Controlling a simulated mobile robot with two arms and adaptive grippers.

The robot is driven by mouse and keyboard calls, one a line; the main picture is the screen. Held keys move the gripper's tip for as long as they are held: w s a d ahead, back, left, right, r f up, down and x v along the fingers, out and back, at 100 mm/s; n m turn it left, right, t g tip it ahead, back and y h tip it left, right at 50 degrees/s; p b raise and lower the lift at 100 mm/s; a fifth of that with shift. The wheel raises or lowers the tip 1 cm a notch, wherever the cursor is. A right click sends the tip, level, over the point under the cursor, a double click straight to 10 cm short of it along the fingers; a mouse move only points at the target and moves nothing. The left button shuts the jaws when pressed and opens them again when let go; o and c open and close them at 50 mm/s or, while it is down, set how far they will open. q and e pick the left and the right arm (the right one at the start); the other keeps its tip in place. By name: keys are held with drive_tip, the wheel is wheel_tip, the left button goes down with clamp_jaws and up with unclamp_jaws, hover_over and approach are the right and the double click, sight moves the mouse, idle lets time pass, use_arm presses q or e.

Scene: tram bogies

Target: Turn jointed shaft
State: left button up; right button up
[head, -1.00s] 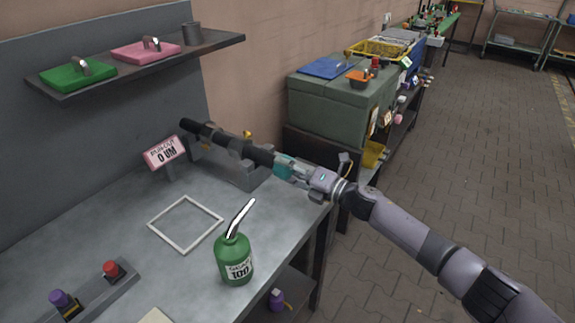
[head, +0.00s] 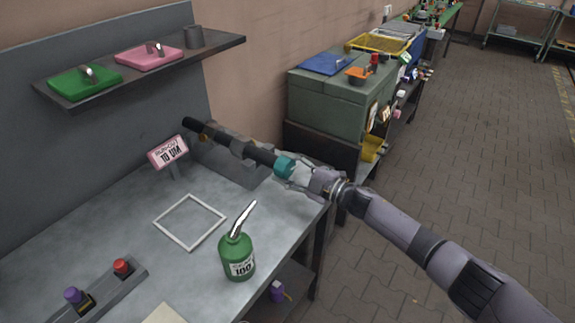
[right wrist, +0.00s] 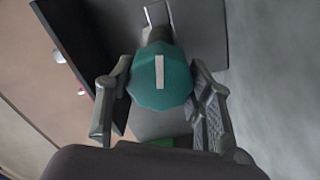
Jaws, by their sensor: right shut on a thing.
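The jointed shaft (head: 262,155) is black and grey, with a teal faceted end (head: 284,166). It lies slantwise above the bench's back right part, with a grey support block (head: 237,172) below it. My right gripper (head: 296,174) is shut on the teal end. In the right wrist view the teal end (right wrist: 160,80) shows a pale bar on its face and sits between the two fingers. A pink sign (head: 168,152) beside the shaft seems to read run-out 10 UM; its small text is blurred. My left gripper is not in view.
A green oil can (head: 237,258) and a pale square frame (head: 190,222) are on the bench (head: 110,240). A strip with red and purple knobs (head: 100,290) is at front left. A shelf (head: 140,70) hangs above. A green cabinet (head: 340,105) stands behind my right arm.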

drive_tip(key=m+p, duration=0.1)
drive_tip(key=m, duration=0.2)
drive_tip(key=shift+r+m, duration=0.1)
drive_tip(key=shift+m, duration=0.3)
drive_tip(key=m+p, duration=0.1)
drive_tip(key=m, duration=0.2)
drive_tip(key=shift+m, duration=0.3)
drive_tip(key=m, duration=0.3)
drive_tip(key=shift+m+p, duration=0.3)
drive_tip(key=shift+m, duration=1.9)
drive_tip(key=o, duration=1.2)
drive_tip(key=shift+c, duration=0.2)
